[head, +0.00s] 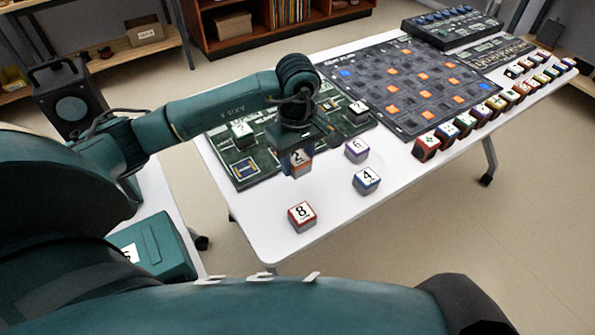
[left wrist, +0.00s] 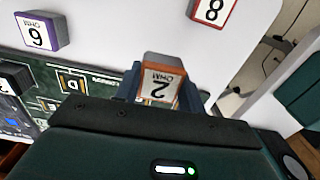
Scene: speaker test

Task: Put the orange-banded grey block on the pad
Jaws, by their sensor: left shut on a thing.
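The orange-banded grey block (head: 300,160), its white top marked 2, is between the fingers of my left gripper (head: 296,163). The left wrist view shows the same block (left wrist: 162,80) gripped between the fingers of the left gripper (left wrist: 160,95). In the head view it appears by the near edge of a dark green board (head: 262,172) with printed outlines; its height above the table is hard to tell. Part of this board (left wrist: 50,72) shows in the left wrist view. Which printed mark is the pad, I cannot tell. My right gripper is not in view.
Near the held block, a purple-banded block (head: 356,150), a blue-banded block (head: 366,180) and a red-banded block (head: 302,216) stand on the white table (head: 335,215). Blocks marked 7 (head: 242,133) and 1 (head: 358,110) are on the green board. A checkered board (head: 410,85) lies beyond.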

